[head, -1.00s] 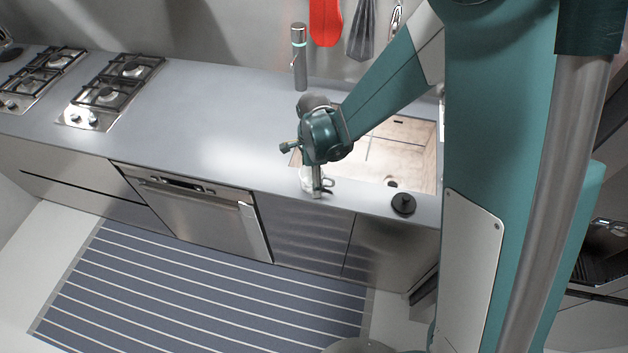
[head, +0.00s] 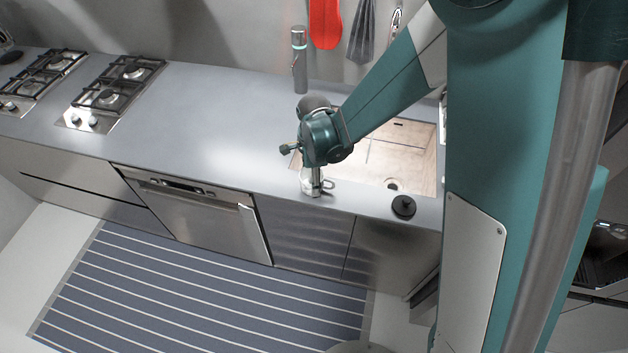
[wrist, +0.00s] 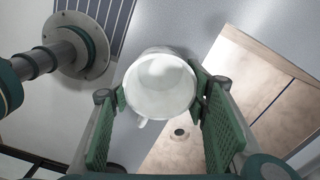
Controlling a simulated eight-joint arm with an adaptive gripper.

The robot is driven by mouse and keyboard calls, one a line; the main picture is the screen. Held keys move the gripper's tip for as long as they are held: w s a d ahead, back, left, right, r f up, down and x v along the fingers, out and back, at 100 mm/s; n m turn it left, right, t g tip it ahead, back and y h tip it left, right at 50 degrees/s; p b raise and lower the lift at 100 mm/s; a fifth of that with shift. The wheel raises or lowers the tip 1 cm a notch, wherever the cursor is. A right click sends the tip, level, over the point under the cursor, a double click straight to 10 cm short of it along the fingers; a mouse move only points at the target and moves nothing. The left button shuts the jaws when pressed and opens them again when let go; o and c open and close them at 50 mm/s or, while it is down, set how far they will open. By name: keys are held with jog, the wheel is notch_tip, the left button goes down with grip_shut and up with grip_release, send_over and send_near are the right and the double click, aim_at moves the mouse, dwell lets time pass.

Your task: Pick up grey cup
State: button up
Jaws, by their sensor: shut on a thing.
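The cup, pale grey to white, shows in the wrist view (wrist: 162,85) between my gripper's two green finger pads, with its round rim facing the camera. A small handle sticks out at its lower side. My gripper (wrist: 161,98) is shut on the cup, with one pad against each side. In the head view, my gripper (head: 316,188) points down over the counter's front edge by the sink. It hides most of the cup (head: 305,183) there. I cannot tell whether the cup's base touches the counter.
The sink (head: 400,160) lies just right of my gripper, with a black round object (head: 403,206) on its front ledge. A grey flask (head: 299,60) stands behind. Gas hobs (head: 110,93) are at the left. The counter between (head: 200,110) is clear.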

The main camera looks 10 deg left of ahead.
notch_tip(320, 180, up, 10)
jog(key=shift+f, duration=0.15)
dwell(0.6)
dwell(0.7)
jog(key=w+d+f+t+b, duration=0.2)
jog(key=w+d+f+b, duration=0.4)
jog(key=w+d, duration=0.3)
jog(key=w+d+f+t+y+b, duration=0.1)
jog(key=w+d+f+t+b, duration=0.2)
jog(key=w+d+f+b, duration=0.3)
jog(key=w+d+b, duration=0.2)
jog(key=w+d, duration=0.1)
jog(key=d, duration=0.2)
jog(key=shift+t+b, duration=0.3)
jog(key=shift+b, duration=0.05)
jog(key=shift+w+a, duration=0.1)
jog(key=shift+w, duration=0.1)
jog(key=w+a+f+b, duration=0.1)
jog(key=w, duration=0.5)
jog(key=w+a+f, duration=0.1)
jog(key=w+a, duration=0.1)
jog(key=w, duration=0.5)
jog(key=shift+f+b, duration=0.35)
jog(key=shift+f, duration=0.05)
jog(key=shift+w, duration=0.15)
dwell(0.4)
